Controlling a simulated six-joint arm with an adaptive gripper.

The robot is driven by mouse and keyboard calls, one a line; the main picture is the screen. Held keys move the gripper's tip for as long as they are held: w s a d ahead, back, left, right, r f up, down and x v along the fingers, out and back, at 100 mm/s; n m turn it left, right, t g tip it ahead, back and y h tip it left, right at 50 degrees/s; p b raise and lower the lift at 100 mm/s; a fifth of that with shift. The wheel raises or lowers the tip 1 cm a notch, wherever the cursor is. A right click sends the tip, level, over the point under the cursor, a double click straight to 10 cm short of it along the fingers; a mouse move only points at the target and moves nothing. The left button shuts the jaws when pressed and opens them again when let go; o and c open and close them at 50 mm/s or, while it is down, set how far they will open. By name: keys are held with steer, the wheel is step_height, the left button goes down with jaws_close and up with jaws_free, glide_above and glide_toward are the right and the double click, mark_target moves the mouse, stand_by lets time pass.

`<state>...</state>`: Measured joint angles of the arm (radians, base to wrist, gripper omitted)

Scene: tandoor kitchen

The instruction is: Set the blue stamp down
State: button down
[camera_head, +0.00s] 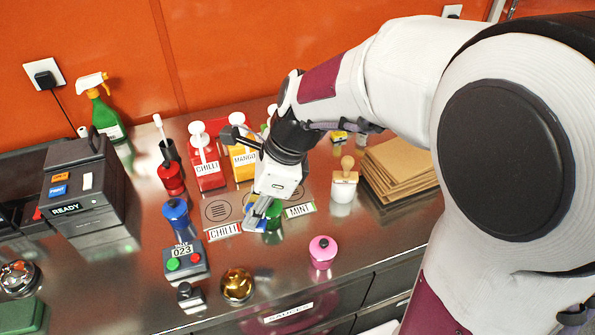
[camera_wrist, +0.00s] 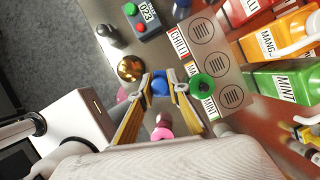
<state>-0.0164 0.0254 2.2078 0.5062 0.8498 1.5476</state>
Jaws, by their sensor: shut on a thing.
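My gripper (camera_head: 258,215) points down over the front middle of the steel counter. In the wrist view its two fingers (camera_wrist: 164,88) are closed on the blue stamp (camera_wrist: 160,83), whose top shows between the fingertips. In the head view the stamp is mostly hidden by the gripper, and I cannot tell whether its underside touches the counter. A green stamp (camera_head: 273,227) stands just beside the gripper; it also shows in the wrist view (camera_wrist: 203,86). A pink stamp (camera_head: 322,252) stands apart, to the right and nearer the front edge.
Label plates CHILLI (camera_head: 225,230) and MINT (camera_head: 299,210) lie by printed circles. Sauce bottles, red (camera_head: 207,165) and yellow (camera_head: 243,163), stand behind. A counter box (camera_head: 186,262), gold bell (camera_head: 237,286) and dark blue knobbed thing (camera_head: 176,215) are on the left. Brown envelopes (camera_head: 398,165) lie right.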

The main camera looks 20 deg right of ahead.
steer(key=w+d+m+t+h, duration=0.2)
steer(key=w+d+m, duration=0.6)
steer(key=w+d, duration=1.4)
steer(key=shift+w+d+t, duration=0.15)
steer(key=shift+w+t, duration=0.15)
steer(key=shift+w, duration=0.1)
steer(key=shift+f, duration=2.45)
steer(key=shift+f, duration=2.5)
steer(key=shift+f, duration=0.15)
